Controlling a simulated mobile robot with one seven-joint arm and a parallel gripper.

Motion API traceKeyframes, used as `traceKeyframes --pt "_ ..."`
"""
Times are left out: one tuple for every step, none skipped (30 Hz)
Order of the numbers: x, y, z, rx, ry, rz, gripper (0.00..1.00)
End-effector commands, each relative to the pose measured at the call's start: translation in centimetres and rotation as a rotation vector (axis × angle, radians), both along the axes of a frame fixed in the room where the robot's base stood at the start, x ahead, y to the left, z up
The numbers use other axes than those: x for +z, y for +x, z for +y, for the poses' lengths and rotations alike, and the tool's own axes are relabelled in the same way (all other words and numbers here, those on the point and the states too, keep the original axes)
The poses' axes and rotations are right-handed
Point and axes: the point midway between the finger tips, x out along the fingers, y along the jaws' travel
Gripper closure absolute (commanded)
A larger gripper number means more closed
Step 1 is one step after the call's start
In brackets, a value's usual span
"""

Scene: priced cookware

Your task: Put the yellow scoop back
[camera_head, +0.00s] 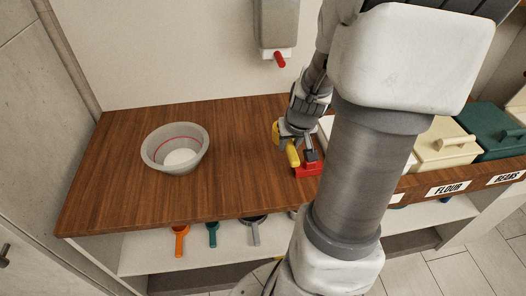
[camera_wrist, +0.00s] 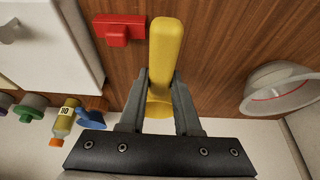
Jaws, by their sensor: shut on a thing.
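My gripper (camera_head: 291,143) is shut on the yellow scoop (camera_head: 292,155) and holds it over the wooden counter, right of the bowl. In the wrist view the yellow scoop (camera_wrist: 166,45) sits between the two fingers of my gripper (camera_wrist: 160,80); its long part points away from the palm and its wider end lies between the fingers. Whether the scoop touches the counter is unclear. A red block-like piece (camera_head: 308,169) is on the counter beside the scoop, and also shows in the wrist view (camera_wrist: 118,30).
A bowl (camera_head: 174,149) with a red line and white contents stands on the counter (camera_head: 110,200). Orange (camera_head: 180,240), teal (camera_head: 212,234) and grey (camera_head: 254,232) handled tools show below its front edge. A wall dispenser (camera_head: 277,25) is behind; lidded bins (camera_head: 443,145) stand right.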

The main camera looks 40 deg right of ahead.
Motion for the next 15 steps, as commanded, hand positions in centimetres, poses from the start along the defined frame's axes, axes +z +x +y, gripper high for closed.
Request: traceKeyframes --pt "-0.9 0.7 0.3 0.007 0.001 0.001 1.00" --pt "-1.1 1.1 0.4 0.009 0.000 0.001 1.00" --pt "-1.4 1.6 0.4 0.008 0.000 0.000 1.00" --pt "-1.6 2.0 0.5 0.007 0.000 0.000 1.00" --pt "-1.8 2.3 0.6 0.008 0.000 0.001 1.00" --pt "-2.1 2.8 0.6 0.007 0.001 0.001 1.00" --pt "-2.4 3.2 0.7 0.007 -0.001 0.000 1.00" --pt "-2.6 3.6 0.8 0.007 -0.001 0.000 1.00" --pt "-2.9 4.2 0.9 0.007 0.000 0.000 1.00" --pt "-3.2 4.6 0.9 0.006 0.001 0.000 1.00" --pt "-3.5 5.0 1.0 0.007 0.001 0.001 1.00" --pt "-3.8 5.6 1.1 0.007 -0.001 0.000 1.00" --pt "-4.0 6.0 1.2 0.006 -0.001 0.000 1.00" --pt "-4.3 6.5 1.3 0.006 0.001 0.001 1.00" --pt "-4.7 7.1 1.4 0.007 0.001 0.001 1.00"
